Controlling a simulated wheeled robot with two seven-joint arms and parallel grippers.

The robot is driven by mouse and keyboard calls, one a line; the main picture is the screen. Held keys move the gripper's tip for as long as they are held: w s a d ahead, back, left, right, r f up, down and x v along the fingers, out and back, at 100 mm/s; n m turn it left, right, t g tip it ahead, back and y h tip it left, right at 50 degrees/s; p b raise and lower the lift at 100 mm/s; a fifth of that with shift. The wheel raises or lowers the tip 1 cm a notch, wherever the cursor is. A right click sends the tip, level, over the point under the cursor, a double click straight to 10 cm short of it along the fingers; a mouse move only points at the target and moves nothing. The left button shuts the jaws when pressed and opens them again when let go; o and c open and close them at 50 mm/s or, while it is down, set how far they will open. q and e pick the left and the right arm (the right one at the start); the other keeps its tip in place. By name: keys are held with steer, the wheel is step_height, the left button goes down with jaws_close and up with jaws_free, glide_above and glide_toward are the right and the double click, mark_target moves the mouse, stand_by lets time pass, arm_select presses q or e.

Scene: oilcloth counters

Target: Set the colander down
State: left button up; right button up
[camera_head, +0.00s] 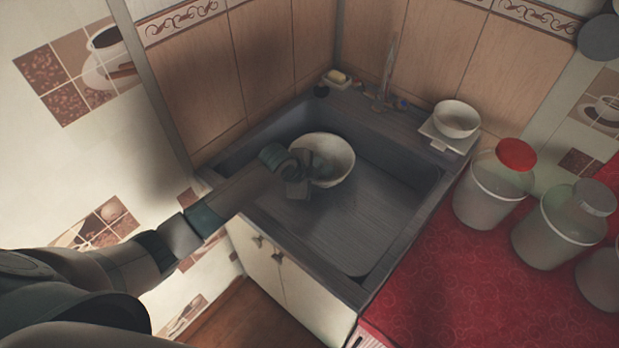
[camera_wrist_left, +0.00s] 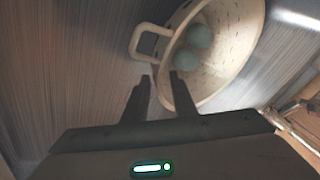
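The cream colander (camera_head: 338,157) is in the grey sink (camera_head: 375,215), near its back left part; I cannot tell if its base touches the sink floor. In the left wrist view the colander (camera_wrist_left: 235,62) appears tilted, with a loop handle (camera_wrist_left: 136,42) and two round grey-green items (camera_wrist_left: 190,47) inside. My left gripper (camera_head: 306,180) is at the colander's near left rim. In the left wrist view its fingers (camera_wrist_left: 160,82) are apart, with the right finger overlapping the rim and a gap beside the left finger. My right gripper is not in view.
A white bowl (camera_head: 456,118) stands on a small white stand (camera_head: 447,140) at the sink's right back corner. Lidded jars (camera_head: 492,190) stand on the red counter (camera_head: 450,270) at right. A faucet (camera_head: 385,85) and soap dish (camera_head: 337,78) are behind. The sink's front is clear.

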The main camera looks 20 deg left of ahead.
arm_select(q)
steer(key=b+v, duration=0.1)
steer(key=v, duration=1.1)
steer(key=shift+d, duration=0.1)
stand_by(1.3)
